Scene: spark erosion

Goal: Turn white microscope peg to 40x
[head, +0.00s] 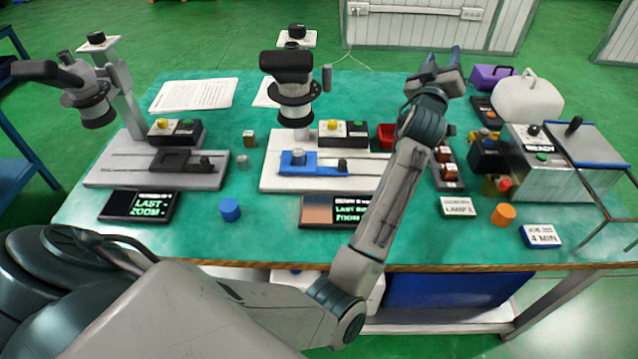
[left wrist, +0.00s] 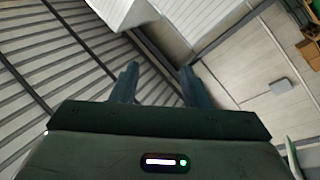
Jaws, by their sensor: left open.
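The white microscope (head: 297,108) stands in the middle of the table on a white base, with a dark head and a blue stage (head: 311,166). A small peg with a dark top (head: 297,32) shows on a white plate above its head; I cannot read any marks there. A grey microscope (head: 92,97) stands to the left, also with a dark knob on top. My left gripper (head: 443,52) is raised to the right of the white microscope, apart from it, open and empty. Its two fingers (left wrist: 156,84) show spread in the left wrist view. My right gripper is not in view.
Screens (head: 138,205) lie before the microscopes. A blue cylinder (head: 230,210) and an orange one (head: 503,214) stand near the front. My left arm crosses over the table right of the white microscope.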

